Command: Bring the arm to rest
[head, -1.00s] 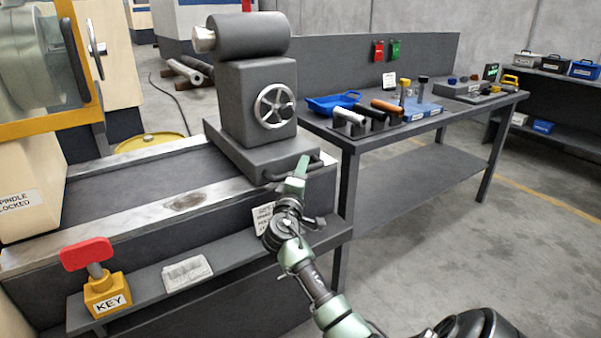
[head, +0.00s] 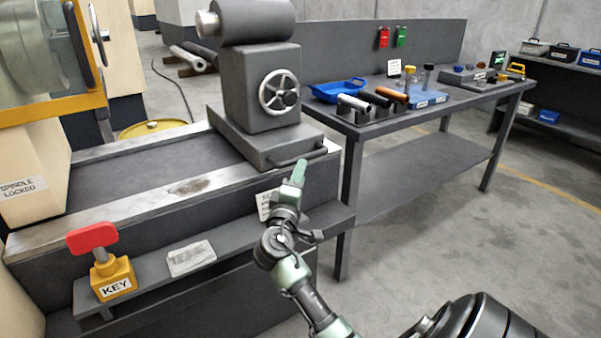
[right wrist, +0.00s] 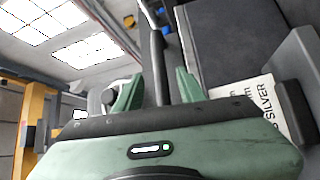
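My right arm reaches up from the bottom of the head view. Its gripper (head: 298,172) has green fingers just below the dark bar handle (head: 298,156) at the foot of the grey tailstock (head: 262,90). In the right wrist view the two fingers (right wrist: 158,90) stand apart, so the gripper is open. A dark bar (right wrist: 157,50) shows in the gap between them, and nothing is gripped. The head view does not show clearly how far the fingertips are from the handle. My left gripper is not in view.
A ledge holds a yellow KEY block (head: 115,278) with a red-topped key (head: 92,238). A bench (head: 350,122) with a blue tray (head: 338,91) and several parts stands behind right. The floor (head: 440,230) at right is open.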

